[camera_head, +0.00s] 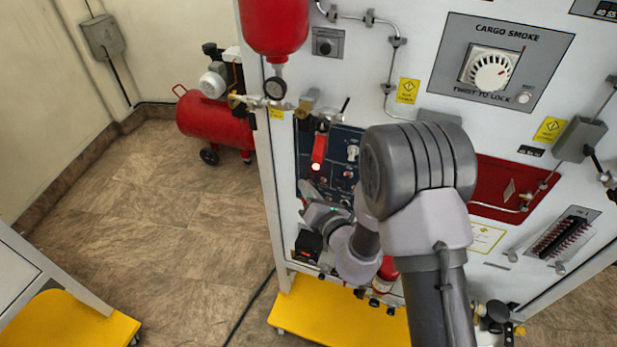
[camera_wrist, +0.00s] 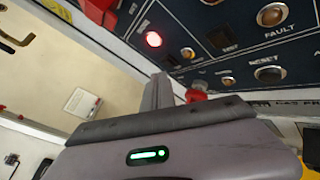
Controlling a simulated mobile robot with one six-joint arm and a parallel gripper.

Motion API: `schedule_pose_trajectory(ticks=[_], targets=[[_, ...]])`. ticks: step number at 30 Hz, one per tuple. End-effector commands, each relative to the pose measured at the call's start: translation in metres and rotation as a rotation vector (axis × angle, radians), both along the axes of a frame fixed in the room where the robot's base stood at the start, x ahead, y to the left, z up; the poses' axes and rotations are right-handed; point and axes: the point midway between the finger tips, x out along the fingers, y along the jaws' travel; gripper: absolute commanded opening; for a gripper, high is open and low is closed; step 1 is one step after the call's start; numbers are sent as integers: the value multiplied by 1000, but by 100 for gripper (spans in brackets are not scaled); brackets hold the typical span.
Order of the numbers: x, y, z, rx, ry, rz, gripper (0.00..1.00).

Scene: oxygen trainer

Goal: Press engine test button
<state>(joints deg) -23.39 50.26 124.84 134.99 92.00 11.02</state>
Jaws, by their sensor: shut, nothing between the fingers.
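The dark blue control panel (camera_head: 343,140) is on the white trainer front, partly hidden by my arm. In the wrist view the panel (camera_wrist: 190,15) fills the upper right, tilted. It carries a lit red lamp (camera_wrist: 153,39), a round metal button marked FAULT (camera_wrist: 272,14), one marked RESET (camera_wrist: 270,74) and smaller round buttons. I cannot tell for sure which control is the engine test button. My gripper (camera_wrist: 160,88) is shut and empty, its fingers pointing toward the panel's lower edge. In the head view my gripper (camera_head: 310,190) is close to the panel's lower left; contact cannot be told.
A red knob (camera_wrist: 196,92) is just right of my fingers. A red lever (camera_head: 319,147) hangs over the panel, under a red tank (camera_head: 275,25) with a gauge. A red compressor (camera_head: 215,118) stands left on the floor. The floor (camera_head: 160,210) left of the trainer is largely clear.

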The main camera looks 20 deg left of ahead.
Motion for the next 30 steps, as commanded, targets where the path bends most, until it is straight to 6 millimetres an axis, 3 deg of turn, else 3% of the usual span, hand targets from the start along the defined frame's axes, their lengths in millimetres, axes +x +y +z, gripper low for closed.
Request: schedule_pose_trajectory(ticks=[10,24,30], targets=[[-5,1,0,0,0,1,0],[-49,4,0,0,0,1,0],[-52,4,0,-1,0,1,0]])
